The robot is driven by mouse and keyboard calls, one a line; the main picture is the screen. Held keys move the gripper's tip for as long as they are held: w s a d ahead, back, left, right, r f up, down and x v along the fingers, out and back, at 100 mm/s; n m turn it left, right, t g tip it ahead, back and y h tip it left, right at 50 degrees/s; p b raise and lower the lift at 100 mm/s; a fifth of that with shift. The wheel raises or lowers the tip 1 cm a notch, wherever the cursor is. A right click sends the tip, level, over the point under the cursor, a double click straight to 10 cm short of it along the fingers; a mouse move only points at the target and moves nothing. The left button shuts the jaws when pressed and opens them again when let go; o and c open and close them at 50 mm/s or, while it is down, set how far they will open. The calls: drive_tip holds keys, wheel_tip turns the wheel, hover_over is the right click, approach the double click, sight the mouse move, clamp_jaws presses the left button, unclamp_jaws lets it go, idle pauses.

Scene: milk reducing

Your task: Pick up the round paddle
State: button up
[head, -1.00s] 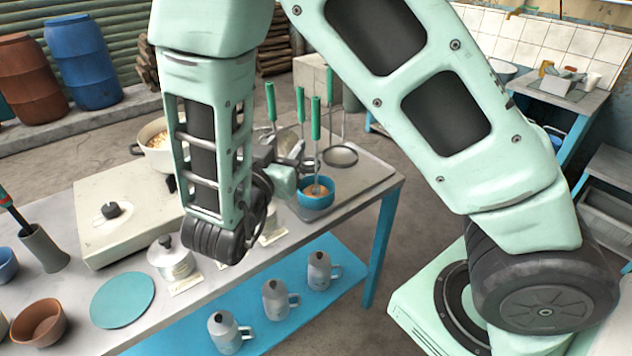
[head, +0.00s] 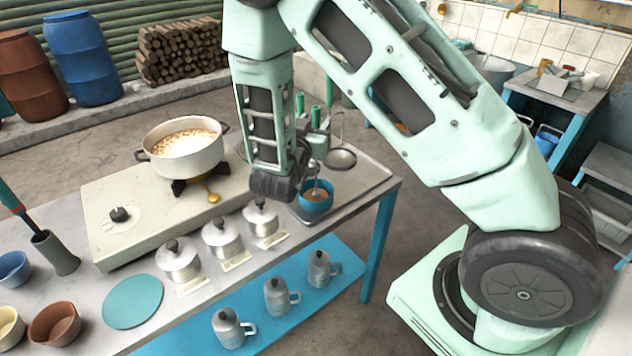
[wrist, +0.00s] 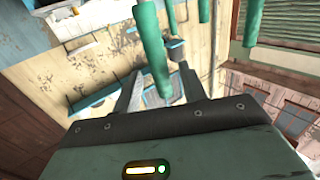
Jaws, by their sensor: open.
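Several tools with green handles stand upright at the right end of the table. One green handle (head: 315,117) shows beside my wrist in the head view. A flat grey round piece (head: 341,158) lies near them; I cannot tell whether it is the round paddle's head. In the wrist view, a near green handle (wrist: 152,45) reaches down between the fingers of my gripper (wrist: 160,88), with other green handles (wrist: 253,20) beyond. My gripper is open, and I see no grip on the handle. My wrist hides much of the tools in the head view.
A blue cup (head: 316,203) with brown contents and a thin shaft in it stands below my wrist. Lidded metal pots (head: 222,240) line the table's front. A white pot (head: 186,160) sits on the stove (head: 112,245). Metal mugs (head: 277,297) stand on the blue lower shelf.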

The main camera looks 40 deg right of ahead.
drive_tip(key=shift+x, duration=1)
clamp_jaws()
drive_tip(key=shift+r, duration=0.1)
